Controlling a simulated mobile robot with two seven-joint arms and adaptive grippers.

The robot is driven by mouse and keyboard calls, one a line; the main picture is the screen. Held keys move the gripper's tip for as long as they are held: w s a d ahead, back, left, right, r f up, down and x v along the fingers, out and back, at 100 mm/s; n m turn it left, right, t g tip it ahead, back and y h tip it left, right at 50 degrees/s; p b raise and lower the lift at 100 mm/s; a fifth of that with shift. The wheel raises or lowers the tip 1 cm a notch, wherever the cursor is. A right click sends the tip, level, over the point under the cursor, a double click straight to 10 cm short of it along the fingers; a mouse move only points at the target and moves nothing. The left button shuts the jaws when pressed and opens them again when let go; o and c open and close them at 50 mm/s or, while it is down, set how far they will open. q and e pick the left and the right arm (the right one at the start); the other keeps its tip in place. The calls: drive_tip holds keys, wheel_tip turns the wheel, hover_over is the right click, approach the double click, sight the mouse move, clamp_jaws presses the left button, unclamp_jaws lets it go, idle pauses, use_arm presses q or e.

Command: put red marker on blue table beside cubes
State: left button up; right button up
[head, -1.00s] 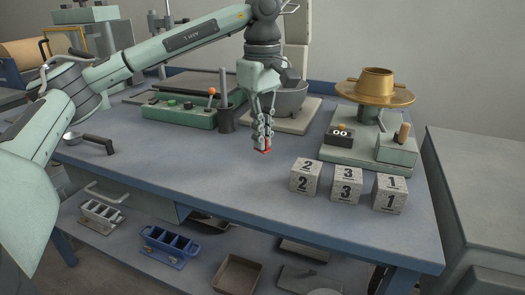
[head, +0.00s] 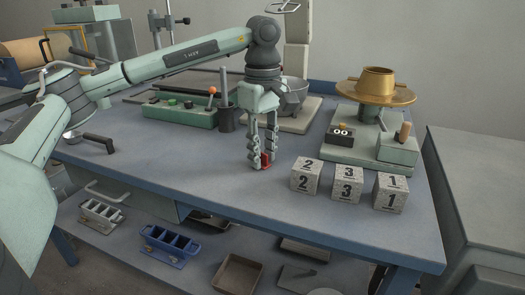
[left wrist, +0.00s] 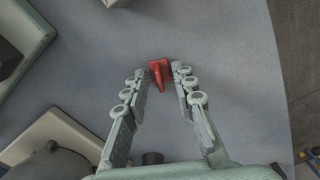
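The red marker (head: 265,160) is a small red piece standing on the blue table (head: 215,175), a short way left of the cubes. In the left wrist view the red marker (left wrist: 159,70) shows a broad end and a narrower part, with gaps to the fingers on both sides. My left gripper (head: 263,164) points down around it, its fingers spread and low near the tabletop; its fingertips (left wrist: 161,71) show in the left wrist view. The speckled number cubes are a 2 (head: 305,176), a 3 (head: 347,184) and a 1 (head: 390,193), in a row. My right gripper is out of view.
Behind the cubes stands a green device with a brass pan (head: 376,86). A grey bowl (head: 291,97), dark cup (head: 226,119) and green control box (head: 180,110) sit behind my left gripper. The front left tabletop is clear. A lower shelf holds trays (head: 237,272).

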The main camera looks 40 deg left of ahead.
sight(263, 153)
use_arm(q)
drive_tip(key=shift+r, duration=0.4)
wheel_tip(263, 153, up, 9)
drive_tip(key=shift+d+f+p, duration=0.1)
drive_tip(key=shift+f+p, duration=0.05)
drive_tip(key=shift+p, duration=0.15)
wheel_tip(263, 153, up, 3)
drive_tip(key=shift+f+p, duration=0.1)
drive_tip(key=shift+p, duration=0.55)
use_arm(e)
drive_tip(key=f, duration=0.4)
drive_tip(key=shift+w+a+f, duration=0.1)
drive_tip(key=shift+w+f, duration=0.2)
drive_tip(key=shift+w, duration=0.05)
